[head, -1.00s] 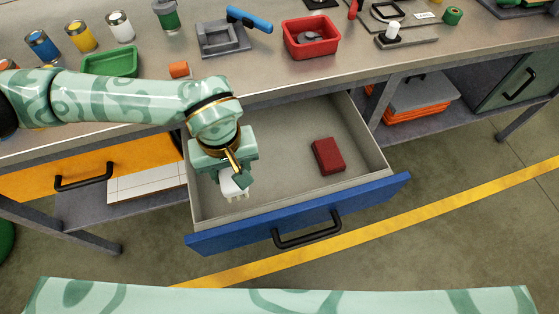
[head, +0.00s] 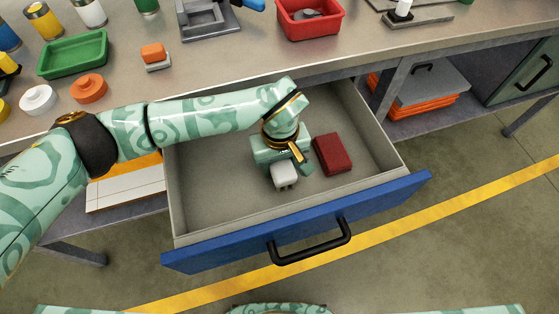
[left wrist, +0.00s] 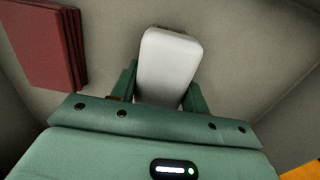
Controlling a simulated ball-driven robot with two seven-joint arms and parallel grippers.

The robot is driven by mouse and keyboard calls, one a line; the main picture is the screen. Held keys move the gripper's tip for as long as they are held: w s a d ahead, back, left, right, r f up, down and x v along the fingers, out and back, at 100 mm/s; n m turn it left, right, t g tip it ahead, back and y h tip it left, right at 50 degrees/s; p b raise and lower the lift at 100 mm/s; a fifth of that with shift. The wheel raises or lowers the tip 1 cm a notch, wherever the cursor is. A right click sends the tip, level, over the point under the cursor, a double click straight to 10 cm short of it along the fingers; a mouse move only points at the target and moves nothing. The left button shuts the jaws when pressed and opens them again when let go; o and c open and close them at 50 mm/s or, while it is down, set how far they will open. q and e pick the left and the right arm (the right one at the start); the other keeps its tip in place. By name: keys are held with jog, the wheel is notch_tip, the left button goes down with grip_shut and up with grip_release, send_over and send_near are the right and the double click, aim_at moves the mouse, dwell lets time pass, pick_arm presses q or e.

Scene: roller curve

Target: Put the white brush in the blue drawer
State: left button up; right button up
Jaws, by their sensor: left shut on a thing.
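The blue drawer (head: 215,248) is pulled open below the workbench, with its black handle on the front. My left gripper (head: 284,168) is inside the drawer's outline, shut on the white brush (head: 286,176). In the left wrist view the white brush (left wrist: 168,62) sits between the two green fingers of the gripper (left wrist: 163,92). Its lower end is hidden by the gripper. I cannot tell whether the brush touches the drawer floor. My right gripper is not in view.
A dark red block (head: 332,153) lies in the drawer, just right of my left gripper. The left part of the drawer floor is clear. The workbench (head: 215,72) above holds a green tray (head: 72,54), a red bin (head: 310,22) and several small items.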

pick_arm(q)
jog(key=shift+r, duration=0.15)
jog(key=shift+f, duration=0.2)
jog(key=o, duration=1)
jog(key=shift+c, duration=0.2)
notch_tip(320, 180, up, 12)
jog(key=p, duration=0.4)
jog(key=shift+r+p, duration=0.2)
jog(key=shift+p, duration=0.15)
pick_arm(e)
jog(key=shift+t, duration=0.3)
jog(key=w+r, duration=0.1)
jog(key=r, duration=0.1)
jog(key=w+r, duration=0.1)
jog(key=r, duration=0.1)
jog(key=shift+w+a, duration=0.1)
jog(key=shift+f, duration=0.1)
